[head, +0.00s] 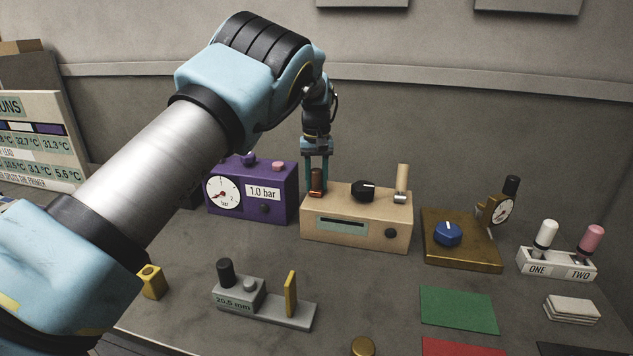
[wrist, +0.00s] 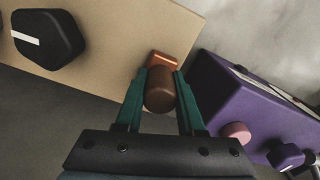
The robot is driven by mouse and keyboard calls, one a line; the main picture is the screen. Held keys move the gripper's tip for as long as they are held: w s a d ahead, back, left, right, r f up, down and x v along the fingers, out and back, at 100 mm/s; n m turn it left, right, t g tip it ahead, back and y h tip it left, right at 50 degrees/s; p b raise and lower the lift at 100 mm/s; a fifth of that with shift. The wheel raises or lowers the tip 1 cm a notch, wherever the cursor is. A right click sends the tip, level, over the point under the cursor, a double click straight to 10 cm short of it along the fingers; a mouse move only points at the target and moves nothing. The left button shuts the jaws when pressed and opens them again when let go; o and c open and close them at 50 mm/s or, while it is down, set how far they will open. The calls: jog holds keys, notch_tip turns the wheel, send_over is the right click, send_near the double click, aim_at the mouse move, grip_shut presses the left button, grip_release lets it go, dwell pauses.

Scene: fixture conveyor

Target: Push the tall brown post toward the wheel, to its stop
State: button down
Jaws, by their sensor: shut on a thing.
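The brown post (head: 316,182) stands at the left end of the top of a tan box (head: 375,232). In the wrist view the post (wrist: 160,92) is a dark brown rounded cylinder with a copper-coloured base (wrist: 163,60). My gripper (head: 317,172) reaches down from above and is shut on the post, one teal finger on each side. A black faceted knob (head: 363,190) with a white line, the wheel-like part on this box, sits right of the post with a gap between. It also shows at upper left in the wrist view (wrist: 48,38).
A tan post (head: 402,180) stands at the box's right end. A purple box (head: 285,208) with a gauge stands close on the left. A brown-gold fixture (head: 460,250) with a blue knob is on the right. A grey gauge block (head: 265,305) lies in front.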

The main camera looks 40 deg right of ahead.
aim_at(333, 195)
dwell(0.4)
jog(key=shift+s+d, duration=0.6)
jog(key=shift+s, duration=0.35)
jog(key=shift+s+d, duration=0.6)
jog(key=shift+s, duration=0.35)
jog(key=c, duration=0.5)
grip_release()
notch_tip(333, 195, up, 11)
jog(key=shift+f+b, duration=0.1)
jog(key=shift+b, duration=1)
